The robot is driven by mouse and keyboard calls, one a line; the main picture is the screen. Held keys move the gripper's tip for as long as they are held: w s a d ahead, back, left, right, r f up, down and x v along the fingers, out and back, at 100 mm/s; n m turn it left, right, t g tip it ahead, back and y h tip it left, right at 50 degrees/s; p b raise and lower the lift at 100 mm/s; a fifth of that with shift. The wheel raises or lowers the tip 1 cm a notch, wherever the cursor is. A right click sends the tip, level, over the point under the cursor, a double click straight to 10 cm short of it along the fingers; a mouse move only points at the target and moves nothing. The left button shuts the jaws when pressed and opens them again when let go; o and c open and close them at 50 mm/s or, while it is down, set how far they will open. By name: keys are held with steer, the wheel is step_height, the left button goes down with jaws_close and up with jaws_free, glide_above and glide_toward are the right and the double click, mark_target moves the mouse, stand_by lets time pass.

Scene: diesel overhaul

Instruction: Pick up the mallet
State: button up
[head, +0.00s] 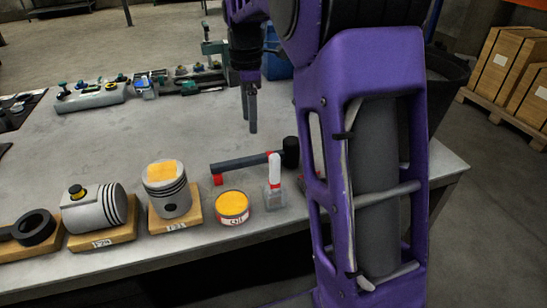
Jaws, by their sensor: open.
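My gripper (249,122) points down above and behind the handle in the picture. Its two thin dark fingers look open, with nothing between them. It is apart from the mallet; the exact height gap is hard to judge.
A yellow-topped tin (232,207) and a piston (167,190) on a wooden block stand nearby. Engine parts (92,96) line the back edge. The bench middle (160,125) is clear.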

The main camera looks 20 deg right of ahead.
mark_target(252, 157)
steer(key=f+b, duration=0.2)
steer(key=f, duration=1)
steer(key=shift+w+f, duration=0.2)
steer(key=shift+r, duration=0.1)
jaws_close()
stand_by(0.9)
